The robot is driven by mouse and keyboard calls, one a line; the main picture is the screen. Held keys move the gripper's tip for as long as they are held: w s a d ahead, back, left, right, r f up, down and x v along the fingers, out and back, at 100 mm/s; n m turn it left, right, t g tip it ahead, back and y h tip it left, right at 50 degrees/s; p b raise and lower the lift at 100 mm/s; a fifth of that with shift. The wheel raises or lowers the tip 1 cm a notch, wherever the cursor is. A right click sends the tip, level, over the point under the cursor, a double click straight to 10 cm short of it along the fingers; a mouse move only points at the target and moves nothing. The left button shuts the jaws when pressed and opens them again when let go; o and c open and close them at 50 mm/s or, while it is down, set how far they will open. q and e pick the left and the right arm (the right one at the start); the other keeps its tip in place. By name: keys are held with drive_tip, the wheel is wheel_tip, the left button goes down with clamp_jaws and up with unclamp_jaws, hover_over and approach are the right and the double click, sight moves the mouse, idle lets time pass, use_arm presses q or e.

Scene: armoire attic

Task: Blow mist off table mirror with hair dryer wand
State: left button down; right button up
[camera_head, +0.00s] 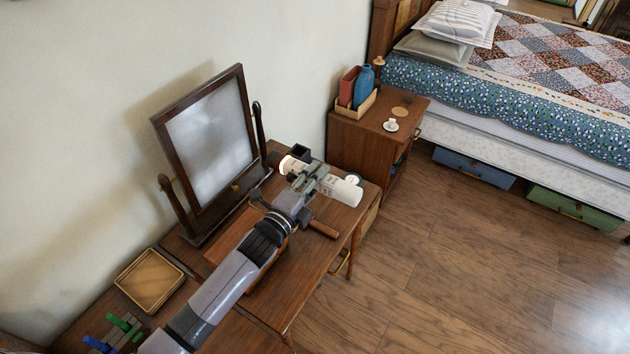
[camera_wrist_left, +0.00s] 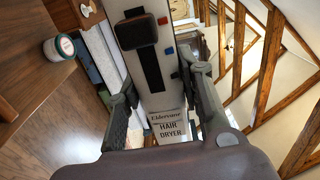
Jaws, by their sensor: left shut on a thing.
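The table mirror (camera_head: 212,148) stands tilted in its dark wooden frame on the dressing table, its glass looking cloudy white. My left gripper (camera_head: 312,180) is shut on the white hair dryer wand (camera_head: 341,188), above the right part of the table. One end of the wand lies toward the mirror side, the other toward the lower right. In the left wrist view the hair dryer wand (camera_wrist_left: 150,70) sits between both fingers, with its "HAIR DRYER" label, a dark switch, and red and blue buttons showing. My right gripper is not in view.
The dressing table (camera_head: 315,255) also holds a small round jar (camera_head: 353,180), seen in the left wrist view (camera_wrist_left: 60,47) too. A wooden tray (camera_head: 149,281) lies at left. A nightstand (camera_head: 364,143) with a cup stands behind, beside the bed. Floor at right is clear.

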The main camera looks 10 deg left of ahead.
use_arm(q)
drive_tip(key=shift+b+x, duration=0.9)
drive_tip(key=shift+x, duration=1.35)
drive_tip(key=shift+p+v, duration=1.05)
drive_tip(key=shift+v, duration=1.2)
drive_tip(key=shift+p+v, duration=0.85)
drive_tip(key=shift+v, duration=1.95)
drive_tip(key=w+d+f+b, duration=0.2)
drive_tip(key=w+f+b, duration=0.2)
drive_tip(key=f+b, duration=0.2)
drive_tip(key=shift+w+b, duration=0.4)
drive_tip(key=shift+w, duration=0.1)
drive_tip(key=shift+b+x, duration=1)
drive_tip(key=shift+x, duration=1.35)
drive_tip(key=p+v, duration=0.3)
drive_tip(key=v, duration=0.7)
